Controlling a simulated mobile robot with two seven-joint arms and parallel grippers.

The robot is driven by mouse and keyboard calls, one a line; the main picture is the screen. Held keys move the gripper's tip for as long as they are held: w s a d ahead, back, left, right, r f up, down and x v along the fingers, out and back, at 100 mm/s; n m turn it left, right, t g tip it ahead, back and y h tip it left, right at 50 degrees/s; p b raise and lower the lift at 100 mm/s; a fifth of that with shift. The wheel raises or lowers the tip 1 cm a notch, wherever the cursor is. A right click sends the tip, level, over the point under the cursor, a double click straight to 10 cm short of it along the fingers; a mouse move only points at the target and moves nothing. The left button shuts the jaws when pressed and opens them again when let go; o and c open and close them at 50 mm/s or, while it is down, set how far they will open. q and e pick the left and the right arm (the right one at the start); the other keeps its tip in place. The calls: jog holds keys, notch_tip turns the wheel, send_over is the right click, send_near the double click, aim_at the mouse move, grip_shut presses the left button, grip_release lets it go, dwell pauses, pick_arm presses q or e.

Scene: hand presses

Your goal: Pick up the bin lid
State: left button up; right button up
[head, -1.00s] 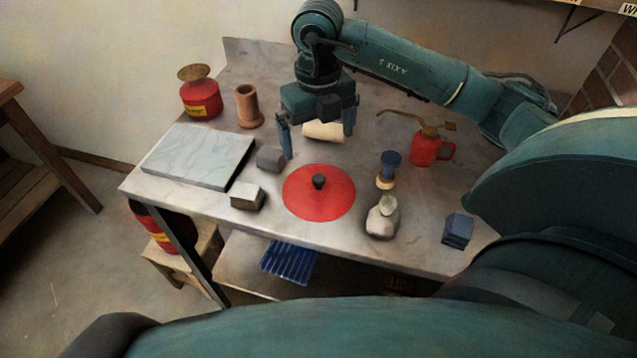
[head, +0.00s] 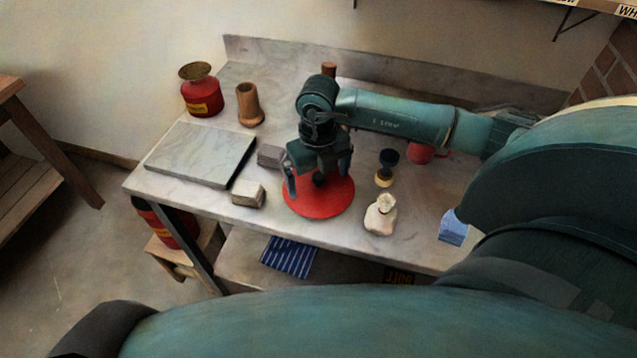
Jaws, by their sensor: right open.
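The bin lid (head: 320,207) is a flat red disc with a black knob (head: 319,180) at its centre. It lies on the grey work table near the front edge. My right gripper (head: 317,187) is above the lid, pointing down, with its jaws open. Its fingers are spread to the left and right of the knob, and nothing is held. The gripper body hides the back of the lid, and I cannot tell whether the fingertips touch it. My left gripper is not in view.
Grey blocks (head: 249,193) and a stone slab (head: 200,155) lie left of the lid. A pale stone-like piece (head: 381,214) and a dark-topped stamp (head: 387,167) stand to its right. A red can (head: 202,95) and a brown cylinder (head: 249,105) stand at the back left.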

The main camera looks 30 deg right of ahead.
jog(key=shift+s+f, duration=0.1)
jog(key=shift+s, duration=0.1)
jog(key=c, duration=2.2)
